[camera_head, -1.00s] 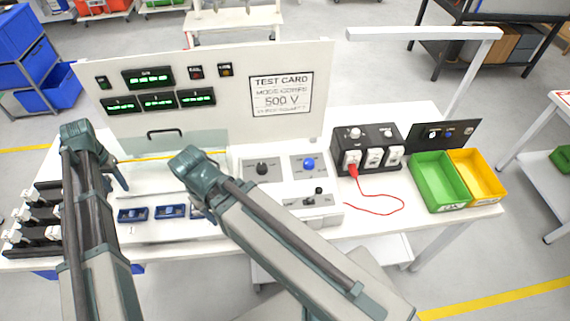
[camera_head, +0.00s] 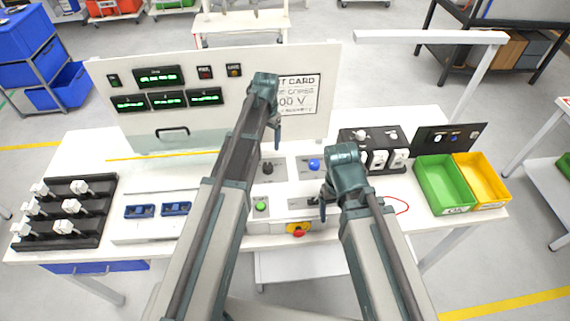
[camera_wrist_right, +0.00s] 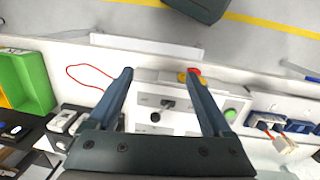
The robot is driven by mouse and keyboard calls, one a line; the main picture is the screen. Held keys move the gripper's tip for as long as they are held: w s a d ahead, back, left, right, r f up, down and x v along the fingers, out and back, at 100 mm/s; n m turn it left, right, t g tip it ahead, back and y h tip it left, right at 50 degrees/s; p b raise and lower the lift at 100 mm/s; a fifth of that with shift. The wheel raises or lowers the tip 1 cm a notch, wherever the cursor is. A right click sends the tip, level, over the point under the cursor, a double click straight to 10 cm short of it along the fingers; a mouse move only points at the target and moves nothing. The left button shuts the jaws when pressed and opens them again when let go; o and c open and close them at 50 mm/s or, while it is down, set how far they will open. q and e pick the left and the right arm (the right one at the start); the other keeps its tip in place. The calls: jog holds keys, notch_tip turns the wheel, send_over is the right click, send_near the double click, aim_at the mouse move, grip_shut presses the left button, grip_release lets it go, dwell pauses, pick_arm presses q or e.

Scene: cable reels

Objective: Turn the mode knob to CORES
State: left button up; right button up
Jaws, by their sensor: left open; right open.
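A black rotary knob (camera_head: 267,168), which looks like the mode knob, stands on the grey console panel; its label is too small to read. A blue knob (camera_head: 314,164) stands to its right. My left gripper (camera_head: 277,130) is open and empty, above and behind the black knob, in front of the upright board. My right gripper (camera_head: 325,208) is open over the front of the console. In the right wrist view its fingers (camera_wrist_right: 158,76) are spread and empty, with a small black lever (camera_wrist_right: 168,104) showing between them. The left arm partly hides the test card (camera_head: 300,94).
A green button (camera_head: 261,206) and a red-and-yellow stop button (camera_head: 298,229) sit at the console front. A black socket box (camera_head: 378,152), green bin (camera_head: 440,185) and yellow bin (camera_head: 480,178) stand to the right. A black rack (camera_head: 70,212) is at left.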

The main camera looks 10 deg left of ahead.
aim_at(268, 166)
jog(key=shift+o, duration=0.8)
jog(key=shift+f, duration=0.15)
pick_arm(q)
jog(key=f+b, duration=1.3)
jog(key=f, duration=0.1)
jog(key=shift+w+a+b, duration=0.1)
jog(key=shift+a+b, duration=0.15)
jog(key=shift+b, duration=0.15)
pick_arm(e)
notch_tip(268, 166, down, 14)
jog(key=shift+r, duration=0.2)
pick_arm(q)
jog(key=shift+r, duration=0.1)
grip_shut()
